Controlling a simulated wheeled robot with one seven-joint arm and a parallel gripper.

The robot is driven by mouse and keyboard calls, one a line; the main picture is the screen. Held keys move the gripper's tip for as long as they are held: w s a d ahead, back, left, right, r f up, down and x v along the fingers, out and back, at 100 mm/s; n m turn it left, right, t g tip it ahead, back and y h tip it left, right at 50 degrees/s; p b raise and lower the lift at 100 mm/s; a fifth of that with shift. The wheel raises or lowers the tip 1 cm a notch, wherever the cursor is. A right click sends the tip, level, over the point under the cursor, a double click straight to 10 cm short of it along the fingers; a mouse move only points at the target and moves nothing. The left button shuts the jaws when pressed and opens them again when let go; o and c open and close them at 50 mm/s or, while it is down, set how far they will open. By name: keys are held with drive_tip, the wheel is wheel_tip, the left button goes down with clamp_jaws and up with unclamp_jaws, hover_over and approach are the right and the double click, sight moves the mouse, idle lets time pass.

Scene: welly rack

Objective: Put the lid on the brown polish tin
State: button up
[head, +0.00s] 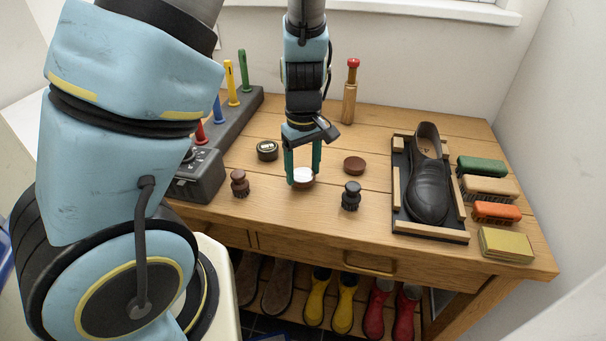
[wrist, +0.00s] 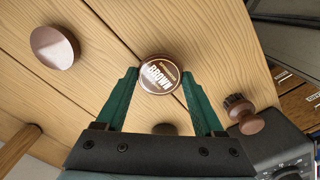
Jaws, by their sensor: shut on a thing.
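The round lid (wrist: 160,75), labelled BROWN, is between the green fingertips of my gripper (head: 303,172), label up. In the head view the lid (head: 303,176) shows a bright glare on top and a brown rim. My gripper is shut on it, low over the middle of the bench; I cannot tell whether the lid touches the wood. The brown polish tin (head: 354,164) sits on the bench to the right of my gripper, apart from the lid. In the wrist view a plain brown round top, the tin (wrist: 55,46), shows at the upper left.
A dark tin (head: 267,150) and a brown round brush (head: 240,184) stand left of my gripper, a black brush (head: 351,196) front right. A shoe (head: 428,178) lies in a tray further right. Bare wood separates the lid and brown tin.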

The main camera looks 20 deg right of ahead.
drive_tip(key=r, duration=0.5)
drive_tip(key=d+r, duration=0.1)
drive_tip(key=r, duration=0.2)
drive_tip(key=shift+w+r, duration=0.1)
drive_tip(key=shift+w, duration=0.1)
drive_tip(key=d+n, duration=0.1)
drive_tip(key=d, duration=0.3)
drive_tip(key=w+d+n, duration=0.1)
drive_tip(key=d+n, duration=0.1)
drive_tip(key=d, duration=0.2)
drive_tip(key=d+f+n, duration=0.1)
drive_tip(key=d+n, duration=0.1)
drive_tip(key=d, duration=0.2)
drive_tip(key=shift+w+d+f, duration=0.1)
drive_tip(key=shift+w+d, duration=0.1)
drive_tip(key=shift+d, duration=0.2)
drive_tip(key=b, duration=0.5)
hover_over(355, 163)
wheel_tip(355, 163, down, 4)
drive_tip(key=shift+f, duration=1.1)
drive_tip(key=shift+r+p, duration=0.1)
drive_tip(key=shift+p, duration=0.45)
drive_tip(key=shift+f+p, duration=0.25)
drive_tip(key=shift+p, duration=0.2)
idle(0.5)
drive_tip(key=o, duration=1.3)
